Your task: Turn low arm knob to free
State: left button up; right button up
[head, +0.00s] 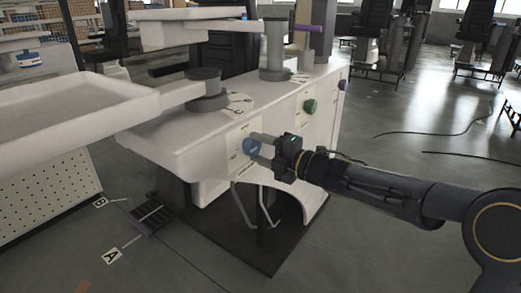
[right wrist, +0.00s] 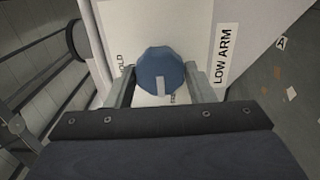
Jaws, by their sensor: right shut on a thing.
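The low arm knob is a blue round knob (head: 251,146) on the front face of the white cabinet. In the right wrist view the blue knob (right wrist: 160,72) has a pale pointer mark towards its lower edge, near a partly hidden label. A "LOW ARM" label (right wrist: 224,56) is to its right and a label ending in "OLD" is to its left. My right gripper (head: 260,147) is shut on the blue knob, with one finger on each side (right wrist: 160,82). My left gripper is not in view.
The white cabinet (head: 165,140) carries swing arms and trays above the knob. A green knob (head: 309,106) and a purple knob (head: 342,85) are farther right on its front. A foot pedal (head: 153,213) lies on the floor at left. Cables lie on the open floor at right.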

jog(key=o, duration=1)
jog(key=shift+c, duration=0.2)
jog(key=p+v, duration=0.2)
jog(key=v, duration=0.6)
